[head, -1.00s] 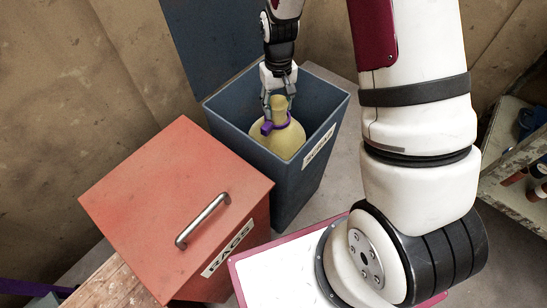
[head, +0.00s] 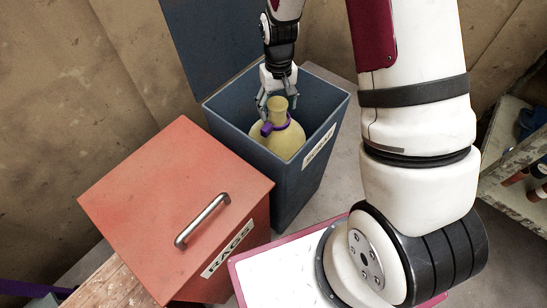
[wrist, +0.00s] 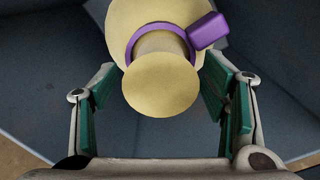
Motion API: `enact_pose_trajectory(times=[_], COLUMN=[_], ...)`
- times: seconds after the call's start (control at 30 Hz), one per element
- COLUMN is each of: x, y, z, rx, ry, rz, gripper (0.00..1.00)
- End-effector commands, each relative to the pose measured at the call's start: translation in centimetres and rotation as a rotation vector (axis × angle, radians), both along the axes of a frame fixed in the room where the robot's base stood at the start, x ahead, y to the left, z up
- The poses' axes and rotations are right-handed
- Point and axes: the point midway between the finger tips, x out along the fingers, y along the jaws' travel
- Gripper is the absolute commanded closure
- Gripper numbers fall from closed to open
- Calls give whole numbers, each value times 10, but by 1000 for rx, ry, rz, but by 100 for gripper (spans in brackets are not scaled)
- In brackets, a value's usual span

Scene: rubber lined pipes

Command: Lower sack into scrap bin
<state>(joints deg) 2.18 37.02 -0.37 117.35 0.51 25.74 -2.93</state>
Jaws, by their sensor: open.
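The pale yellow sack (head: 277,142) is inside the open blue-grey scrap bin (head: 288,175), its neck upward, with a purple tie around the neck. My gripper (head: 278,105) is at the sack's neck, within the bin's mouth. The wrist view shows the sack's round top (wrist: 160,88) between my open gripper's green-padded fingers (wrist: 160,100), with a gap on both sides. The purple tie's tag (wrist: 208,31) points to the upper right there. The sack's underside is hidden, so I cannot tell whether it rests on the bin's floor.
The bin's lid (head: 212,45) stands raised behind it. A closed orange-red rags bin (head: 150,200) with a metal handle stands at the left front. A shelf (head: 515,165) is at the far right. Tan walls are close behind.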

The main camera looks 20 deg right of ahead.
Motion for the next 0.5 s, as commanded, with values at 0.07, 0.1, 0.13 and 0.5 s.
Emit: enact_pose_trajectory(times=[0.07,0.1,0.13,0.5], x=[1,1,1,2], y=[0,0,0,0], z=[3,5,8,78], rx=[0,0,0,-1], ry=[-1,-3,-4,-8], rz=[0,0,0,0], gripper=[33,33,33,33])
